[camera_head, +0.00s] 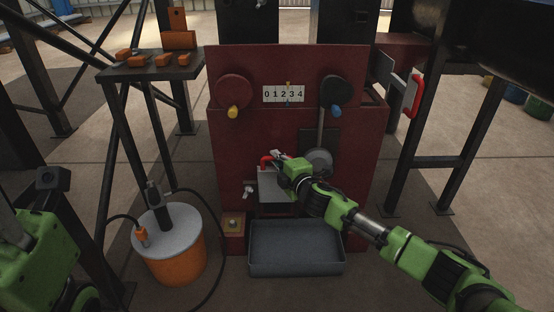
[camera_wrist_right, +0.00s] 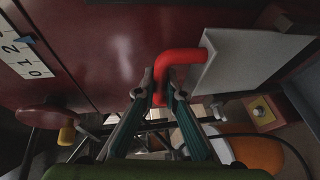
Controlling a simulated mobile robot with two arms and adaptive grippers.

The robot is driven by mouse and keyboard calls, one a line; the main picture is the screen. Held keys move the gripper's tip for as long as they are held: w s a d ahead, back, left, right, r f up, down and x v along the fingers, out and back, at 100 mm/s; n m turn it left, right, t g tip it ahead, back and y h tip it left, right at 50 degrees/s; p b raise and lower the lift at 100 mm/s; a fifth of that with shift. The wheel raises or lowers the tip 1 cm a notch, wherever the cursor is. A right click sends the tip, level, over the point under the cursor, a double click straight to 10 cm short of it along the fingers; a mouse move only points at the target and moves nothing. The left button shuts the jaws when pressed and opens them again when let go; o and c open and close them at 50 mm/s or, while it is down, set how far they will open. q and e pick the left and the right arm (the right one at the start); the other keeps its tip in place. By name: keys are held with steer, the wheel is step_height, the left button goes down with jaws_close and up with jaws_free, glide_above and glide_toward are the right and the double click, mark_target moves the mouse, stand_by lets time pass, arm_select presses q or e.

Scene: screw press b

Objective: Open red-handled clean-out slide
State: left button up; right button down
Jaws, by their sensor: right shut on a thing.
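The clean-out slide is a light grey plate (camera_head: 272,187) low on the front of the dark red press; it also shows in the right wrist view (camera_wrist_right: 245,58). Its bent red handle (camera_head: 265,160) sticks out at the top left, and shows large in the right wrist view (camera_wrist_right: 181,58). My right gripper (camera_head: 277,161) reaches in from the right and is shut on the red handle; its fingertips close around the handle's lower end in the wrist view (camera_wrist_right: 160,88). My left arm shows at the left edge, but its fingers are out of view.
A grey tray (camera_head: 296,249) stands below the slide. An orange drum (camera_head: 175,262) with a hose stands at the left. The press front (camera_head: 290,65) carries a number scale, with yellow- and blue-gripped cranks. Another red handle (camera_head: 417,96) is at the upper right. Black posts flank the press.

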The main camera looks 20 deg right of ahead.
steer(key=c, duration=2.1)
jaws_free()
steer(key=shift+w+r, duration=0.1)
steer(key=shift+r, duration=0.35)
steer(key=shift+f, duration=0.15)
steer(key=shift+f, duration=0.1)
steer(key=v, duration=1.2)
